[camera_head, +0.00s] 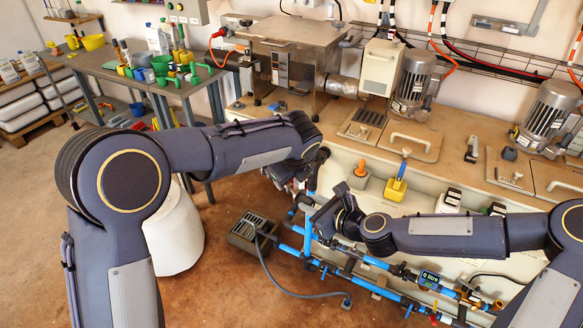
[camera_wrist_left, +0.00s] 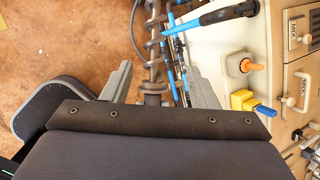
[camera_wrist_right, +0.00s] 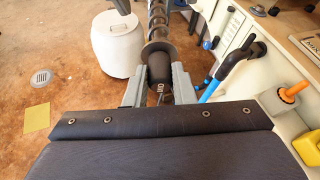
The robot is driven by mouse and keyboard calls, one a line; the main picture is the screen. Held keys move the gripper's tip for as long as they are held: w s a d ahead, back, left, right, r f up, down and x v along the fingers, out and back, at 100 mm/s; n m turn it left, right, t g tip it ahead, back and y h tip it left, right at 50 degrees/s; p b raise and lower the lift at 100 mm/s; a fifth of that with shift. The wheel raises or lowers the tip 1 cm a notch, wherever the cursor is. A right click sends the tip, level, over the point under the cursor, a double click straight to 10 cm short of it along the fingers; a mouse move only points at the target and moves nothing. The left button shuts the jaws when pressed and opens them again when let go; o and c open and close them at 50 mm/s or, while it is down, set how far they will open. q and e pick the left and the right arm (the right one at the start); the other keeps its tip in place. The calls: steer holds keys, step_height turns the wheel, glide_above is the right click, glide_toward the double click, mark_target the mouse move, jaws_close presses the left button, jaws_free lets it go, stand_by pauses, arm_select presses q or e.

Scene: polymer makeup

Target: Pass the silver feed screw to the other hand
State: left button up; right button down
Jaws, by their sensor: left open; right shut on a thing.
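The silver feed screw shows in the right wrist view (camera_wrist_right: 157,28) as a spiral shaft with a round collar and a dark end. My right gripper (camera_wrist_right: 160,72) is shut on that dark end, and the screw extends away from it. In the left wrist view the screw (camera_wrist_left: 153,45) runs in between the spread fingers of my left gripper (camera_wrist_left: 160,78), with a gap on both sides. In the head view my right gripper (camera_head: 322,217) is low in front of the bench; my left gripper is mostly hidden behind its arm, and the screw is hard to make out.
Blue pipes (camera_head: 375,262) run low along the bench front near both grippers. A white drum (camera_head: 174,235) stands on the floor behind the left arm. A yellow block with a blue handle (camera_head: 396,188) and an orange-topped plug (camera_head: 359,178) sit at the bench edge. Open floor lies in front.

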mark_target(286, 186)
arm_select(q)
steer(key=x, duration=0.6)
steer(key=shift+w+f, duration=0.15)
steer(key=shift+f, duration=0.1)
steer(key=c, duration=1.1)
arm_select(e)
steer(key=shift+a, duration=0.1)
arm_select(q)
steer(key=shift+r, duration=0.1)
steer(key=shift+c, duration=0.3)
arm_select(e)
steer(key=c, duration=1.3)
jaws_free()
steer(key=shift+o, duration=0.8)
